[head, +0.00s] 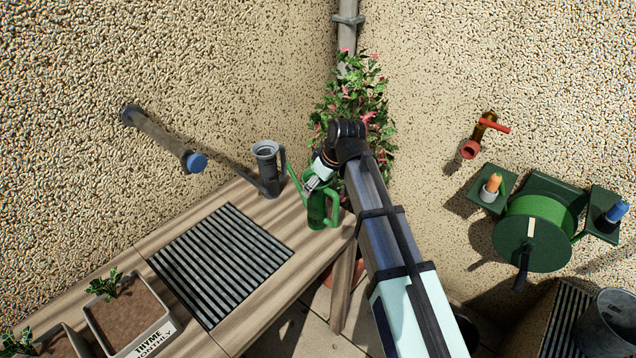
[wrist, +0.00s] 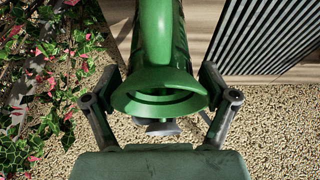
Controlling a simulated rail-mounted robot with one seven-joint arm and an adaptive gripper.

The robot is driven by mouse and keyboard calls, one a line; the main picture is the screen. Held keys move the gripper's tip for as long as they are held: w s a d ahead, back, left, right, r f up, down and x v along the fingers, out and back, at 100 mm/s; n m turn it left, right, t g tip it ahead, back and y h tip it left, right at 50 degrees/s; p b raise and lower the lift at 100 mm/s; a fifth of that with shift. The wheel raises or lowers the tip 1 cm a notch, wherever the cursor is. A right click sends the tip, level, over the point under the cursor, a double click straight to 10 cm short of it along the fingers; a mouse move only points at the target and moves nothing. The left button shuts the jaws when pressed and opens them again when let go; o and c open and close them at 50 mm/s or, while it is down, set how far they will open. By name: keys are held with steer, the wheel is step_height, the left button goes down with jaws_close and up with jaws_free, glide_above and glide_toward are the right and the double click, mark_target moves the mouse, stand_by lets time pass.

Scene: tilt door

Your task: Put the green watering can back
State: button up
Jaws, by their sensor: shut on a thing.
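The green watering can (head: 318,210) is upright at the right end of the wooden bench, next to a grey watering can (head: 268,165). My gripper (head: 318,181) is at the top of the green can, on its side nearer my arm. In the wrist view the green can (wrist: 160,60) lies between the two fingers of my gripper (wrist: 160,100), which are shut on it. Its flared opening faces the camera. The exact contact of the fingertips is hidden behind the can. I cannot tell whether its base touches the bench.
The bench (head: 190,235) has a dark slatted grate (head: 220,262) and planters, one labelled thyme (head: 130,315). A flowering climber (head: 352,100) grows in the corner behind my arm. A green hose reel (head: 535,230) and a red tap (head: 480,135) are on the right wall.

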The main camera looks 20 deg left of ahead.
steer(key=o, duration=1.6)
steer(key=shift+f, duration=0.1)
steer(key=shift+o, duration=0.2)
steer(key=b+v, duration=0.3)
steer(key=v, duration=0.9)
steer(key=s+d+f+m+g+h, duration=0.15)
steer(key=d+f, duration=0.45)
steer(key=f, duration=0.7)
steer(key=s+d+f+m+g+h, duration=0.1)
steer(key=s+d+f+m, duration=0.2)
steer(key=d+f, duration=0.7)
steer(key=s+d+f+m+g+h, duration=0.1)
steer(key=s+d+f+m, duration=0.2)
steer(key=f, duration=1.3)
steer(key=s+d+f+m+g, duration=0.1)
steer(key=s+d+f, duration=0.4)
steer(key=s, duration=0.6)
steer(key=s+d+f+m+g, duration=0.2)
steer(key=s+d+f, duration=0.3)
steer(key=s+f, duration=0.3)
steer(key=s+d+f+m+g, duration=0.2)
steer(key=s+d+f, duration=0.4)
steer(key=s, duration=0.8)
steer(key=shift+s+f+m+h, duration=0.3)
steer(key=shift+f+m, duration=0.25)
steer(key=shift+f, duration=0.25)
